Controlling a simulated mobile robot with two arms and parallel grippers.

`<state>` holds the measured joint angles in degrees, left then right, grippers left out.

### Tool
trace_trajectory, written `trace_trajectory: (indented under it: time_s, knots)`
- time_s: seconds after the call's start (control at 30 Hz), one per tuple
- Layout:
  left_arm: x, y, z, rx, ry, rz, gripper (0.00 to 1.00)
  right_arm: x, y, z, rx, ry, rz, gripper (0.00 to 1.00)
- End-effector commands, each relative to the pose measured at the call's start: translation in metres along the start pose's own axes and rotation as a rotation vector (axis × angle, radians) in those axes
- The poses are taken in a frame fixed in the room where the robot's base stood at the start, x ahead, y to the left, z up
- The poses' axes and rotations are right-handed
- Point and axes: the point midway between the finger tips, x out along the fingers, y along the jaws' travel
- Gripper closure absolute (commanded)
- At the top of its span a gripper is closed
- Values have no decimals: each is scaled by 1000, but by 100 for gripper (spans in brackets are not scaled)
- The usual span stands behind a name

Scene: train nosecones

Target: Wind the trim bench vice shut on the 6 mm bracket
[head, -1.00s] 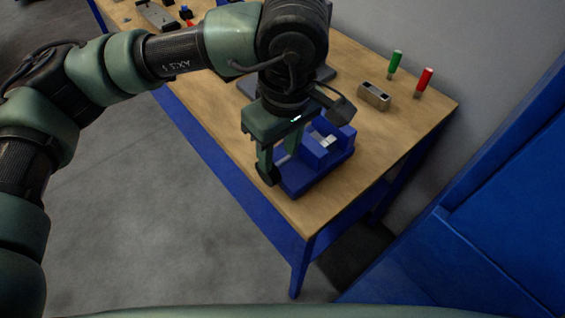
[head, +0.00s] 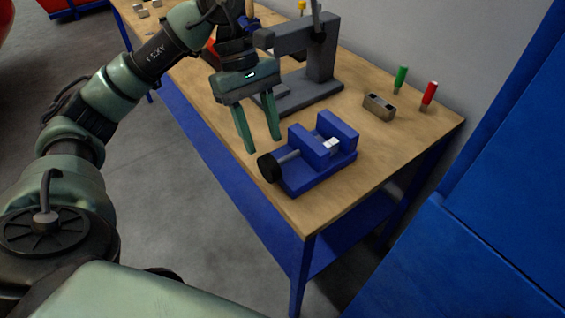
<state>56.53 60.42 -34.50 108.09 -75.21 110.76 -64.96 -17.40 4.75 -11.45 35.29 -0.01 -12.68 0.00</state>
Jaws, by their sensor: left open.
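The blue bench vice (head: 312,160) sits near the right front corner of the wooden bench. Its black winding knob (head: 268,168) is at its left end, on a grey screw. A small pale bracket (head: 332,145) sits between the two blue jaws; I cannot tell whether both jaws touch it. My left gripper (head: 264,144) is open and empty, its two green fingers pointing down just behind and above the knob, apart from it. My right gripper is not in view.
A grey press-like stand (head: 318,62) stands behind the vice. A grey block with holes (head: 379,106) and green (head: 401,78) and red (head: 429,95) handled tools are at the back right. The bench top (head: 400,140) right of the vice is clear. A blue cabinet (head: 450,240) stands right.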

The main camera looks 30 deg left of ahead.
Motion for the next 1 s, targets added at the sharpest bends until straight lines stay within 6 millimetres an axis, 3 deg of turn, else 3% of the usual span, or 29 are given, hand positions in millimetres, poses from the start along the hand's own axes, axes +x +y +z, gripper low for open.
trace_trajectory:
  time_s: [0.13,0.33,0.73,0.9,1.0]
  knots:
    - [26,-1,0,-1,0,-6,58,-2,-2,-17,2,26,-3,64]
    - [52,-1,0,-1,1,-4,58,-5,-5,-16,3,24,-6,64]
    - [62,0,0,0,2,-1,58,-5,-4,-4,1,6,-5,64]
    - [62,0,0,0,2,-1,100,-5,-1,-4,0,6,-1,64]
    - [62,0,0,0,2,-1,100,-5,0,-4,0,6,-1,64]
